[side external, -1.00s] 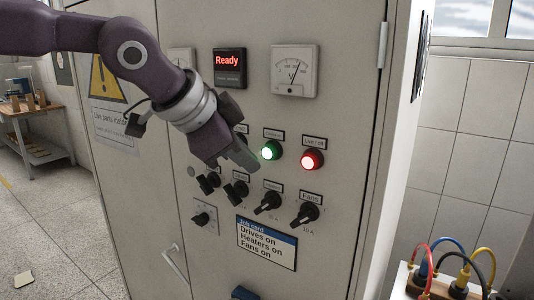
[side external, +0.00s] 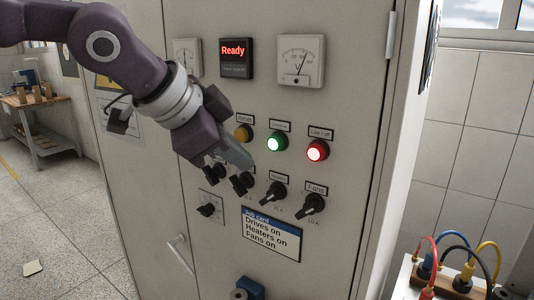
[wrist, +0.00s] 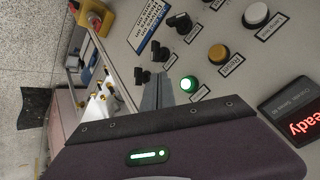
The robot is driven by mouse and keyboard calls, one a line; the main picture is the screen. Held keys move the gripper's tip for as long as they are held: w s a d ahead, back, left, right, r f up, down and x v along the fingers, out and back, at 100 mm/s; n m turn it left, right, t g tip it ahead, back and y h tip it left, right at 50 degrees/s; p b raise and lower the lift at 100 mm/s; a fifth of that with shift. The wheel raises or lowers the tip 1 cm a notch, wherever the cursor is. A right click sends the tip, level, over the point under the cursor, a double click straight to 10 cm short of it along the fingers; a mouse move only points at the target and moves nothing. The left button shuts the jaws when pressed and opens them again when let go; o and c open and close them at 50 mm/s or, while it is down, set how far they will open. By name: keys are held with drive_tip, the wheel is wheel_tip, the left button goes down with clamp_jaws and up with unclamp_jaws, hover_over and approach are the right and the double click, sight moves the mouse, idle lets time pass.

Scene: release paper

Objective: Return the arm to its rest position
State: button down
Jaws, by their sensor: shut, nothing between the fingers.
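My gripper (side external: 246,164) is shut and empty in front of the control cabinet (side external: 345,130), at the height of the upper row of knobs. In the side external view its tips appear left of the lit green lamp (side external: 277,142) and close above a black knob (side external: 240,183). The gap to the panel cannot be judged. In the wrist view the gripper's fingers (wrist: 157,91) lie together, beside the green lamp (wrist: 190,84). The Heaters knob (side external: 275,193) and Fans knob (side external: 312,205) are in clear view. My arm partly covers the knobs to their left.
A red lamp (side external: 317,150) is lit and the display (side external: 235,57) reads "Ready". A job card (side external: 271,235) lists drives, heaters and fans on. A door handle (side external: 178,253) sticks out lower left. Coloured cables (side external: 455,263) stand at right. A workbench (side external: 38,115) is at far left.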

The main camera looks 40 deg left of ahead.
drive_tip(key=s+a+f+n+g, duration=0.1)
drive_tip(key=s+a+f+n, duration=0.2)
drive_tip(key=s, duration=0.4)
drive_tip(key=s+a+f+n+g, duration=0.1)
drive_tip(key=s+a+f+n, duration=0.1)
drive_tip(key=s+a+f, duration=0.2)
drive_tip(key=s+a+f+n+g+y, duration=0.1)
drive_tip(key=s+a+f+n, duration=0.2)
drive_tip(key=s, duration=0.8)
drive_tip(key=shift+a+f+n, duration=0.3)
drive_tip(key=shift+a+f, duration=0.05)
drive_tip(key=shift+f, duration=0.05)
